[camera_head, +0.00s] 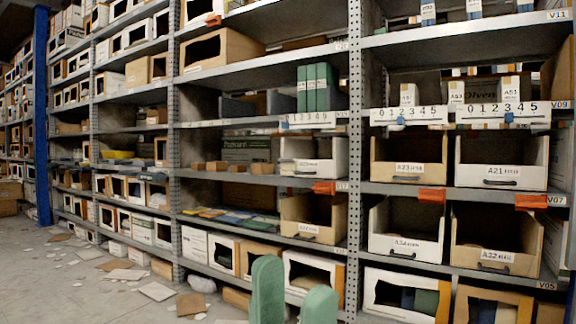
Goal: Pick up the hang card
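Several white cards with number scales hang at shelf edges: one at the upper middle right (420,116), one at the far right (541,112) and a smaller one near the green binders (311,118). I cannot tell which of these is the hang card. My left gripper (292,296) shows as two green fingertips at the bottom centre. The fingers are apart, with nothing seen between them. It is lower in the picture than the cards and does not touch them. My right gripper is not in view.
Metal racks (355,150) fill the view, with open-front boxes such as a brown one (408,168) and a white one (500,177). Orange tags (432,195) stick out at shelf edges. Loose cards and papers (157,291) litter the floor at left. A blue post (42,120) stands there.

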